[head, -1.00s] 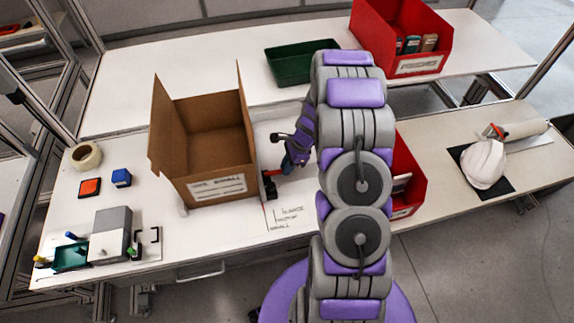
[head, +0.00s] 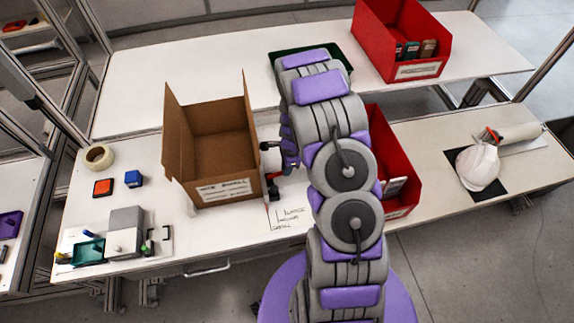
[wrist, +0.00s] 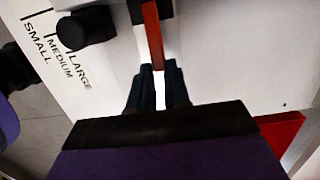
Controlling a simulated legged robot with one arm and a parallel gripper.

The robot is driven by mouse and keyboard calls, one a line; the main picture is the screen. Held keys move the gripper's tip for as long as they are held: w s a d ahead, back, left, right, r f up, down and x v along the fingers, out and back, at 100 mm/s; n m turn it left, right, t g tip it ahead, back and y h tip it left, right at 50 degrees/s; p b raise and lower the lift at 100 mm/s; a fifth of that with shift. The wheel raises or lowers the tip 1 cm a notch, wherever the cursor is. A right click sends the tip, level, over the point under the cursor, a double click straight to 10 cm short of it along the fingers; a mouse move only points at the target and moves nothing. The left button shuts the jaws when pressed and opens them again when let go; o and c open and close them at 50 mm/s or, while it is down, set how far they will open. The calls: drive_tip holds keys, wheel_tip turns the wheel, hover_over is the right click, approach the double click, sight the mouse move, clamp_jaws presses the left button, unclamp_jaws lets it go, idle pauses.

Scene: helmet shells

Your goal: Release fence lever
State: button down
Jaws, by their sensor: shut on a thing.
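The red lever (wrist: 152,35) is a narrow red bar running up from between my fingers in the wrist view. My gripper (wrist: 159,88) has its two dark fingers on either side of the lever's lower end and is shut on it. In the head view a small black and red part (head: 272,188) shows beside the cardboard box, at the right edge of the box. My arm covers most of my gripper there. The fence itself is not clearly seen.
Size marks SMALL, MEDIUM and LARGE (wrist: 62,55) are printed on the white surface, near a black knob (wrist: 85,27). The open cardboard box (head: 225,188) stands close on the left. A red bin (head: 400,165) is close on the right. A green tray (head: 340,62) lies behind.

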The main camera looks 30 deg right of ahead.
drive_tip(key=shift+w, duration=0.1)
drive_tip(key=c, duration=1.1)
unclamp_jaws()
drive_tip(key=r, duration=0.5)
drive_tip(key=d+r+p, duration=0.1)
drive_tip(key=r, duration=0.5)
drive_tip(key=d+r, duration=0.1)
drive_tip(key=r, duration=0.5)
drive_tip(key=shift+s+d+r+p, duration=0.15)
drive_tip(key=shift+s+d+p, duration=0.05)
drive_tip(key=shift+s+p, duration=0.15)
